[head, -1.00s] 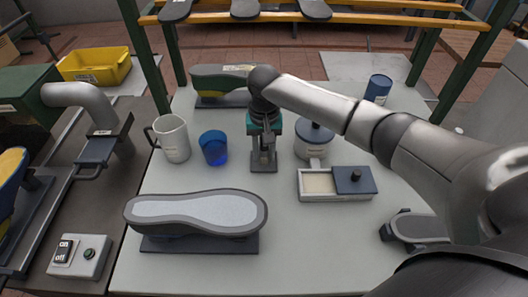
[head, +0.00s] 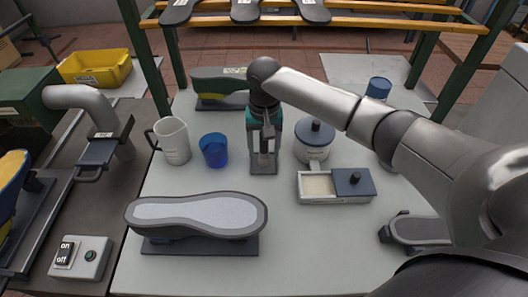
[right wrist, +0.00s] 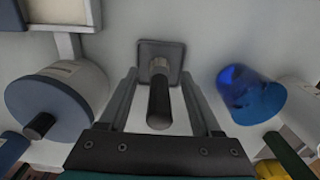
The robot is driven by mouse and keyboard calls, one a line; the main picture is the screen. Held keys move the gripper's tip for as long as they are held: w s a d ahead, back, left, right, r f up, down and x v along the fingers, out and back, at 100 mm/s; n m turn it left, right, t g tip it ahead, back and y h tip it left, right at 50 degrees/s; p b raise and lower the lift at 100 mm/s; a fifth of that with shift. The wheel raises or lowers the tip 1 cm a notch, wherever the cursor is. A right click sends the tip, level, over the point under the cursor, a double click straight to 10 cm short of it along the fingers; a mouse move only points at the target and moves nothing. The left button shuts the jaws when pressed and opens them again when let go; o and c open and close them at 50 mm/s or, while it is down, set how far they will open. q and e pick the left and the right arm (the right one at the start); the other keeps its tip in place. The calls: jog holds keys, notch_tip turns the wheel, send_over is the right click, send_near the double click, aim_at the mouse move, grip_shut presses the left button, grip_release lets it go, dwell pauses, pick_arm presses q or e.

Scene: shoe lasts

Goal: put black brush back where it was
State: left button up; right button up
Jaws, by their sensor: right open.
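The black brush (right wrist: 158,100) stands upright with its dark handle toward the right wrist camera. Its lower end is at a grey square base (right wrist: 170,55) on the table; this base also shows in the head view (head: 264,169). My right gripper (head: 264,148) is above it, pointing down and open. In the right wrist view its two fingers stand on either side of the handle, with gaps between. The bristles are not clear to see. My left gripper is not in view.
A blue cup (head: 214,150) and a white jug (head: 172,140) stand left of the gripper. A lidded pot (head: 313,150) and a white box with a dark sliding lid (head: 333,197) are on the right. A shoe last (head: 196,211) lies in front.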

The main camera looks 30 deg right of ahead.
notch_tip(320, 180, up, 10)
jog(key=shift+f+p, duration=0.15)
jog(key=shift+p, duration=0.65)
